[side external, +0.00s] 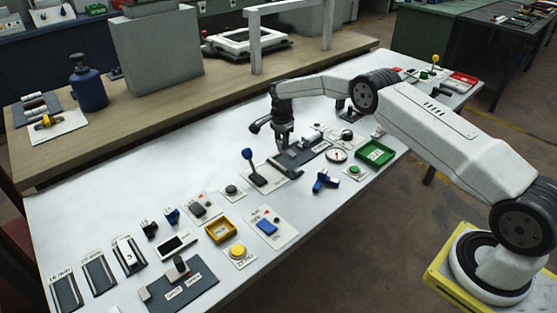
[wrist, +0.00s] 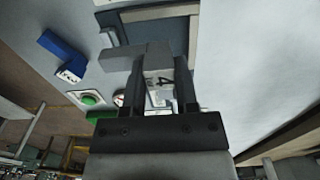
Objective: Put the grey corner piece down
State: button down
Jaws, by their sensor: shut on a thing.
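My gripper (side external: 285,145) is low over the middle of the white table, beside a dark plate with a pale edge. In the wrist view my gripper (wrist: 161,64) is shut on the grey corner piece (wrist: 122,56). One arm of the piece sticks out to the left past the finger, and a pale face with a dark mark shows between the fingers. The dark plate (wrist: 165,22) lies just beyond the piece. I cannot tell whether the piece touches it. In the side view the grey piece is small and hard to separate from the gripper and plate.
A blue corner piece (side external: 325,182) lies to the right, near a green button (side external: 354,171) and a green tray (side external: 375,153). A blue-knobbed lever (side external: 248,160) stands close on the left. A round dial (side external: 337,156) is nearby. Bare table lies behind the gripper.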

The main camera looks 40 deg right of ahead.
jog(key=shift+w+d+f, duration=0.1)
jog(key=shift+w+f, duration=0.5)
jog(key=shift+w+f, duration=0.15)
jog(key=shift+f, duration=0.1)
jog(key=shift+w+f, duration=0.1)
jog(key=shift+f, duration=1.55)
jog(key=shift+f, duration=0.15)
jog(key=shift+c, duration=1.8)
grip_release()
